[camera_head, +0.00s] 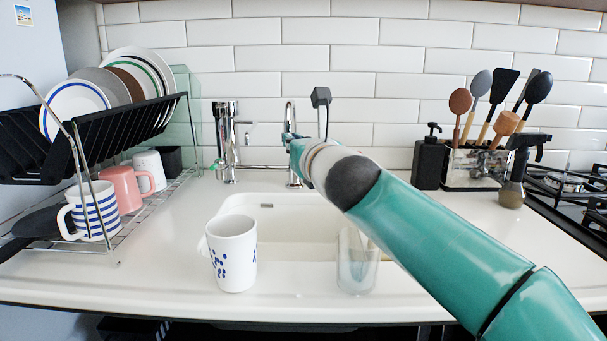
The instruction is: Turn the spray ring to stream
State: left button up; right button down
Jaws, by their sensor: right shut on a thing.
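A chrome tap (289,112) rises behind the sink, with its curved spout partly hidden by my right arm. My right gripper (294,143) is at the spout's lower end, shut on what appears to be the spray ring. My own wrist and forearm cover most of the fingers and the ring, so the ring's setting cannot be read. My left gripper is not in view.
The white sink (270,204) lies below the tap. A dotted mug (232,255) and a clear glass (357,262) stand at its front. A dish rack (75,150) is on the left. A chrome fixture (226,140), a black dispenser (428,160) and a spray bottle (512,185) stand behind.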

pick_arm(q)
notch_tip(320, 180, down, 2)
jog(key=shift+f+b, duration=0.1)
jog(key=shift+b, duration=0.35)
pick_arm(e)
jog(key=m+h, duration=0.1)
jog(key=h, duration=0.1)
jog(key=a+m+t+h, duration=0.1)
jog(key=h, duration=0.1)
jog(key=m+h, duration=0.2)
jog(key=shift+s+a+f+h, duration=0.15)
jog(key=shift+a+h, duration=0.1)
jog(key=shift+h, duration=0.15)
jog(key=shift+m, duration=0.3)
jog(key=c, duration=1.3)
grip_release()
